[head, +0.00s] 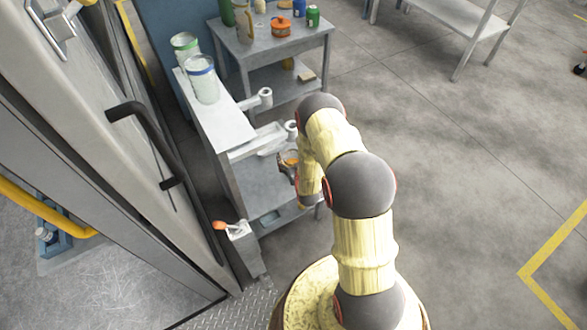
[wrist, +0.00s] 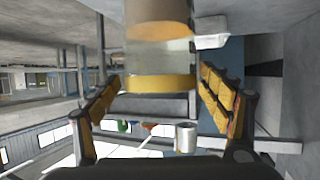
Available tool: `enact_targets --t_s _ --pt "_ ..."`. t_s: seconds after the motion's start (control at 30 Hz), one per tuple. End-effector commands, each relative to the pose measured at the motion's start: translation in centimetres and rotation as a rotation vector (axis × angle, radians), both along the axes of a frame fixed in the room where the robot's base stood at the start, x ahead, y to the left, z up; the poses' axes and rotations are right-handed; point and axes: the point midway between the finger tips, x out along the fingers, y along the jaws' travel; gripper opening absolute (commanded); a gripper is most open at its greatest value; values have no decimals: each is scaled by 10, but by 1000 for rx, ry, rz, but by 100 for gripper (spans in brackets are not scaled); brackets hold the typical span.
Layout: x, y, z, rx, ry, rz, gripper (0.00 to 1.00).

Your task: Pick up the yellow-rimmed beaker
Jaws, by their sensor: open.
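The yellow-rimmed beaker (wrist: 160,60) is a clear vessel with orange contents, seen large at the top centre of the wrist view, which looks upside down. Its yellow rim lies toward the picture's middle, and its far end is cut off by the top edge. My gripper (wrist: 160,80) is open, with one yellow-padded finger on each side of the beaker and visible gaps beside it. In the head view, a small orange patch of the beaker (head: 291,156) shows at my gripper (head: 287,168), by the lower shelf; my arm hides part of this area.
A grey bench (head: 222,120) holds two white cans (head: 203,82) on its top. A table (head: 265,42) behind carries an orange pot (head: 281,28) and a green can (head: 313,16). A cabinet door handle (head: 150,135) juts out at left. Open floor lies to the right.

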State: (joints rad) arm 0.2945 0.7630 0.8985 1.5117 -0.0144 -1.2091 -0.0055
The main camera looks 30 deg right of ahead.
Motion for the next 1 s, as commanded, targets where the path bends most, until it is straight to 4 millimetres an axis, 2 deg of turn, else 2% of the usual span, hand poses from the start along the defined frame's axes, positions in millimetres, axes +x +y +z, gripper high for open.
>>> enact_targets --t_s 0.2,1.0 --pt "1 0 1 0 0 0 78" --pt "0 0 1 0 0 0 32"
